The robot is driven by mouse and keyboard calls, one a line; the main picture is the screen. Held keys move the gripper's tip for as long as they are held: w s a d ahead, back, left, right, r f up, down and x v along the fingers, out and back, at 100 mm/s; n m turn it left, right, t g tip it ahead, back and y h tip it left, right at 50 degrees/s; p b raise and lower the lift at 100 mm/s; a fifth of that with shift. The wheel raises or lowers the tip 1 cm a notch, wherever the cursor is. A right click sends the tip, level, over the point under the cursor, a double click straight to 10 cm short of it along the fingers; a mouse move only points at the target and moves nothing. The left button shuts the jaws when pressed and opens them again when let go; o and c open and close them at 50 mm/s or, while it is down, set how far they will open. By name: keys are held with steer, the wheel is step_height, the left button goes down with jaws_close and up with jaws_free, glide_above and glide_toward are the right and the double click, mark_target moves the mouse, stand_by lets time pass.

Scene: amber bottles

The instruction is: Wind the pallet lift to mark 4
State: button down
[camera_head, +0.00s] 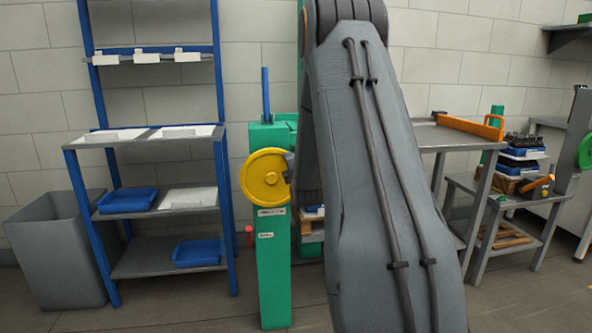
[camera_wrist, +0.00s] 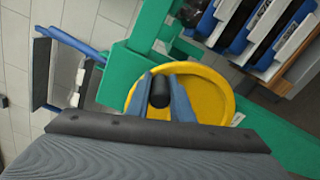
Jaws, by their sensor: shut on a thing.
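The pallet lift has a green post (camera_head: 272,275) with a yellow handwheel (camera_head: 264,178) on its front. The wheel also shows in the wrist view (camera_wrist: 212,88). A black crank knob (camera_wrist: 160,93) stands out from the wheel. The two blue-grey fingers of my gripper (camera_wrist: 160,84) are on either side of the knob, shut on it. In the head view my arm covers much of the lift's right side, and the gripper shows only in part at the wheel's right edge. Small labels (camera_head: 265,235) on the post are too small to read.
A blue-framed rack (camera_head: 75,200) with blue trays and a grey bin (camera_head: 55,250) stand at the left. A workbench (camera_head: 440,137) and a low table (camera_head: 480,187) with stacked items stand at the right. Stacked trays (camera_wrist: 255,35) are close to the wheel in the wrist view.

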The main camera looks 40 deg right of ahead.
mark_target(271, 153)
steer(key=a+n, duration=0.1)
steer(key=w+a+r+n, duration=0.1)
steer(key=n, duration=0.1)
steer(key=a+r+n+b, duration=0.1)
steer(key=shift+w+a, duration=0.15)
steer(key=shift+w, duration=0.15)
steer(key=shift+w+a+r+b, duration=0.1)
steer(key=shift+w+a+b, duration=0.15)
steer(key=shift+a, duration=0.35)
steer(key=shift+w+a+r+b, duration=0.1)
steer(key=shift+w+a, duration=0.2)
steer(key=shift+a, duration=0.3)
steer(key=c, duration=1.6)
jaws_free()
steer(key=shift+a, duration=0.15)
steer(key=shift+o, duration=0.2)
steer(key=shift+s, duration=0.1)
steer(key=v, duration=0.7)
steer(key=shift+s, duration=0.25)
steer(key=shift+a, duration=0.1)
